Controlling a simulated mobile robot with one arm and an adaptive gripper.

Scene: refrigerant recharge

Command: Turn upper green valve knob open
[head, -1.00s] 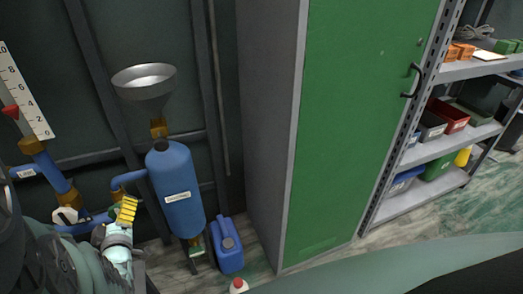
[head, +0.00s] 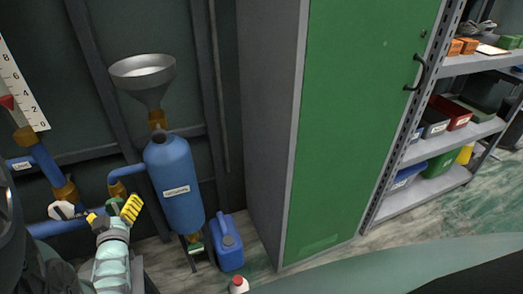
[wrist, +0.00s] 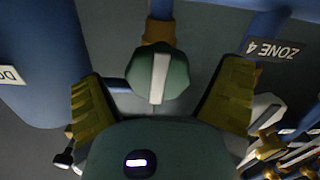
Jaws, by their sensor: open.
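The upper green valve knob (wrist: 158,78), faceted with a white stripe, sits below a brass fitting (wrist: 158,30) in the wrist view. My gripper (wrist: 163,82) is open, with one yellow finger pad on each side of the knob. Visible gaps separate the pads from the knob. In the head view, my gripper (head: 115,213) is at the left, by the brass fitting on the blue pipe beside the tank. The knob is mostly hidden there by the fingers. I cannot tell how far the knob is turned.
A blue tank (head: 176,190) with a metal funnel (head: 143,75) above it stands right of my gripper. A white-handled valve (head: 65,211) is close on the left. A blue jerrycan (head: 229,243) stands on the floor. A green cabinet (head: 365,120) and shelves (head: 450,145) are farther right.

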